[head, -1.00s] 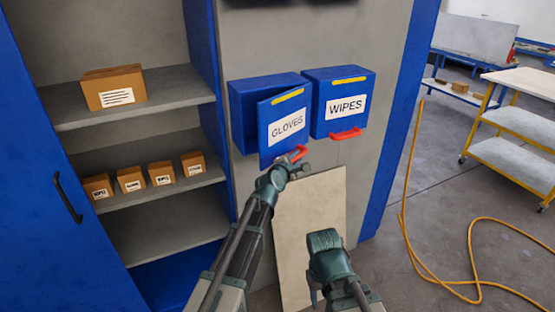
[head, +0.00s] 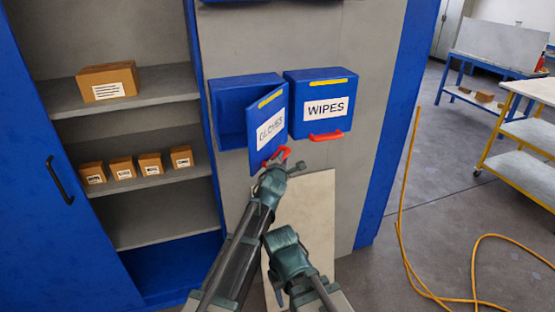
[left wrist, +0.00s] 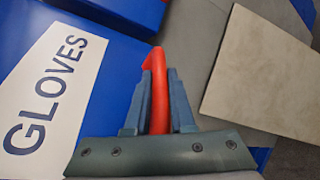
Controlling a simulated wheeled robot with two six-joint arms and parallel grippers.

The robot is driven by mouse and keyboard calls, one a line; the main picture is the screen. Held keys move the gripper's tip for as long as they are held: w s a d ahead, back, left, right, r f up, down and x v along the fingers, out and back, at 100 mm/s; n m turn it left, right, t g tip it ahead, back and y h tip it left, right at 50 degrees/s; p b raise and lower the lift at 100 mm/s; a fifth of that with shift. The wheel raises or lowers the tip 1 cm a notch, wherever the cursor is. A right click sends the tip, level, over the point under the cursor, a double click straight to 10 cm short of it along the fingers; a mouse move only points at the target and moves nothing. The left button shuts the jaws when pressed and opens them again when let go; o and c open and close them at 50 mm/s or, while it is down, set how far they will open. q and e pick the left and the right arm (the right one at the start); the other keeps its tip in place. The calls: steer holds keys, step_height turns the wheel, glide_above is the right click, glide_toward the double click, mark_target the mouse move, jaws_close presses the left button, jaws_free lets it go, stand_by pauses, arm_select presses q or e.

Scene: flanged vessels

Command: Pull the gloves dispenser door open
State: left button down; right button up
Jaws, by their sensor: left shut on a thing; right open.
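The blue gloves dispenser (head: 228,120) hangs on the grey panel. Its door (head: 266,145), with a white GLOVES label, stands partly open, swung out on its right side with a dark gap at its left. My left gripper (head: 277,165) is shut on the red door handle (head: 285,152) at the door's lower edge. In the left wrist view the fingers (left wrist: 159,100) close on both sides of the red handle (left wrist: 156,62), beside the GLOVES label (left wrist: 52,85). My right gripper (head: 276,282) is low in front of the panel, open and empty.
The closed blue wipes dispenser (head: 320,90) with its red handle (head: 326,136) is just right of the gloves door. A pale board (head: 318,215) leans below. Shelves with cardboard boxes (head: 107,81) are at left. A yellow hose (head: 405,240) lies on the floor at right.

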arm_select(q)
steer(key=shift+d+f, duration=0.1)
steer(key=shift+d, duration=0.05)
arm_select(e)
steer(key=shift+d, duration=0.25)
arm_select(q)
steer(key=shift+s, duration=0.1)
steer(key=c, duration=0.8)
jaws_free()
steer(key=shift+o, duration=0.2)
